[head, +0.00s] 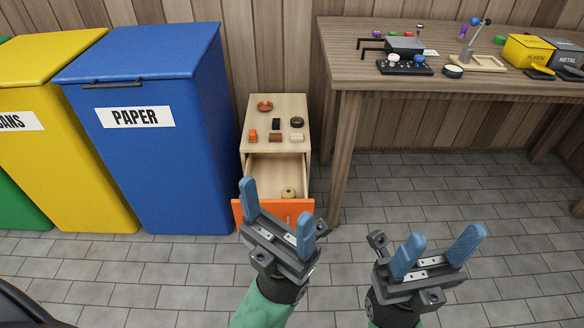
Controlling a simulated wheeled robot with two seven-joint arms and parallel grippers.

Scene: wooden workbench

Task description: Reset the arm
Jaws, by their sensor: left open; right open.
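My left gripper (279,222) is open and empty. It is held up in front of the small cabinet and covers part of the orange drawer front. My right gripper (438,252) is open and empty, held over the grey tiled floor to the right of the left one. Both grippers have blue fingers pointing up and away from me.
The cabinet top (283,103) carries several small items. A blue PAPER bin (150,170) and a yellow bin (75,165) stand at the left. A wooden workbench (350,84) at the right bears tools and small yellow and grey bins. Tiled floor (380,190) is clear below the bench.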

